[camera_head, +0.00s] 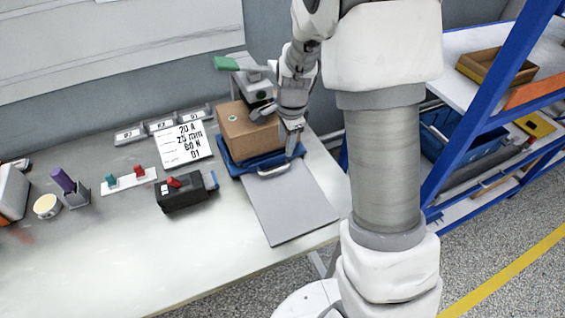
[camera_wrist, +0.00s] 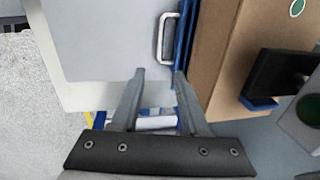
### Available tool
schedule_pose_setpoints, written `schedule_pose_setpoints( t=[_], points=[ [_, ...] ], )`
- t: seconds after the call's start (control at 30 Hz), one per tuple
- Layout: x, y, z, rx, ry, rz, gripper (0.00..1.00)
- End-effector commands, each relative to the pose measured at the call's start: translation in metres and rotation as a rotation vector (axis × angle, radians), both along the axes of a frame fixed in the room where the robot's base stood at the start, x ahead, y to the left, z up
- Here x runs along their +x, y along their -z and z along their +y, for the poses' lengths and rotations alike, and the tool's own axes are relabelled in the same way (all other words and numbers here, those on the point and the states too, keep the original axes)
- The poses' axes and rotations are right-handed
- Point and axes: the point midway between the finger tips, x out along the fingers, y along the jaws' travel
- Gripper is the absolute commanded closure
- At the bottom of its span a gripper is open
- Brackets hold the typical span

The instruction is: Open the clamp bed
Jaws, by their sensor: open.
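The clamp bed shows as a blue base (camera_head: 239,167) at the back right of the bench, with a cardboard box (camera_head: 247,135) on it. A pale U-shaped handle (camera_head: 273,171) is on its front side; the wrist view shows the handle (camera_wrist: 161,38) beside the blue edge (camera_wrist: 184,42). My gripper (camera_head: 293,150) is at the right front of the box. In the wrist view my gripper (camera_wrist: 159,75) is open, with nothing between its fingers. The handle lies just beyond the fingertips, apart from them in the picture. I cannot tell the height between them.
A grey flat plate (camera_head: 290,208) lies in front of the bed. A clamp with a green lever (camera_head: 228,63) stands behind the box. A black device with a red switch (camera_head: 182,190) and a label card (camera_head: 183,144) are to the left. Blue shelving (camera_head: 470,130) stands at right.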

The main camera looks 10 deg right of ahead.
Motion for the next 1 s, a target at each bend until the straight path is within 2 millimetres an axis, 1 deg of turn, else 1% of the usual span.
schedule_pose_setpoints(
  t=[0.03, 0.2, 0.4, 0.5, 0.7, 0.93, 0.97, 1.0],
  points=[
    [0.001, 0.014, 0.000, 0.000, 0.001, 0.005, 0.55],
    [0.008, 0.050, 0.001, 0.001, 0.002, 0.003, 0.55],
    [0.014, 0.084, 0.002, 0.001, 0.001, 0.002, 0.55],
    [0.017, 0.094, 0.003, 0.001, 0.000, 0.001, 0.55],
    [0.019, 0.104, 0.004, 0.001, -0.001, -0.001, 0.55],
    [0.019, 0.104, 0.004, 0.001, -0.001, -0.001, 0.55],
    [0.019, 0.104, 0.004, 0.001, -0.001, -0.001, 0.57],
    [0.019, 0.104, 0.004, 0.001, -0.001, -0.001, 0.64]
  ],
)
